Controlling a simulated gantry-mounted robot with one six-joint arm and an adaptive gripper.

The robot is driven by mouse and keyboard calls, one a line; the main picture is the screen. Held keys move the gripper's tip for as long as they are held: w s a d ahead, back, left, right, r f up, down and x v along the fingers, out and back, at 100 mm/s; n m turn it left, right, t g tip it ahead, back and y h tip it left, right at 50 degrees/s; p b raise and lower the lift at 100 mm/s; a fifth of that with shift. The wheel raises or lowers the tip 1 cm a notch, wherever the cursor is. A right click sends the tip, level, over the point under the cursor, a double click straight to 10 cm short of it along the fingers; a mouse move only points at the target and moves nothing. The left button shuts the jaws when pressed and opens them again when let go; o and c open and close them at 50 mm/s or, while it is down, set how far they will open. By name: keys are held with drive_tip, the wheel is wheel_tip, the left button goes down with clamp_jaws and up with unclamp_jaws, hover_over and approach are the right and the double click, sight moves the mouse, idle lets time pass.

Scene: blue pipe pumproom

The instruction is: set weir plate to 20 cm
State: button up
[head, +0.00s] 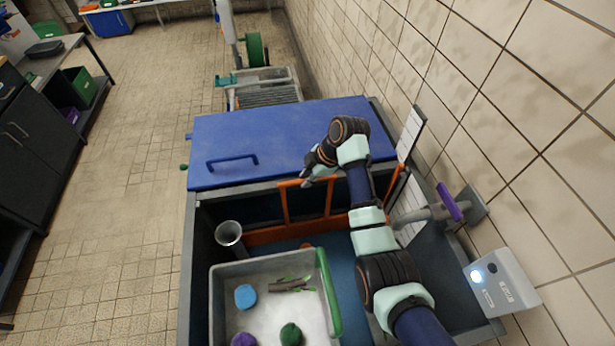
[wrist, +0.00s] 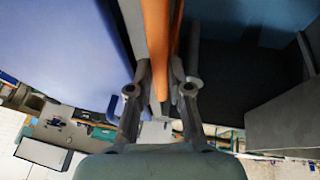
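The weir plate appears to be the orange framed piece (head: 290,232) standing across the tank, with uprights and a top bar by the blue lid's edge. My gripper (head: 312,172) is at its top bar. In the wrist view an orange bar (wrist: 158,45) runs between the two fingers of my gripper (wrist: 161,68). The fingers are close to the bar on both sides; I cannot tell whether they press on it. A white marked strip (head: 410,132) stands at the tank's right edge. Its figures are too small to read. My arm hides part of the plate.
A blue lid (head: 275,135) with a handle covers the tank's far part. A grey tray (head: 223,300) with a green edge holds several small objects. A metal cup (head: 228,233) stands beside it. A wall box (head: 502,283) and a purple-handled valve (head: 449,201) are at the right.

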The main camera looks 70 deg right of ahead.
clamp_jaws()
wheel_tip(320, 180, up, 5)
drive_tip(key=p, duration=0.4)
drive_tip(key=shift+r+p, duration=0.2)
drive_tip(key=shift+p, duration=0.1)
drive_tip(key=shift+f, duration=0.2)
drive_tip(key=o, duration=0.8)
unclamp_jaws()
drive_tip(key=v, duration=0.7)
drive_tip(key=shift+s+r, duration=0.1)
drive_tip(key=shift+r, duration=0.15)
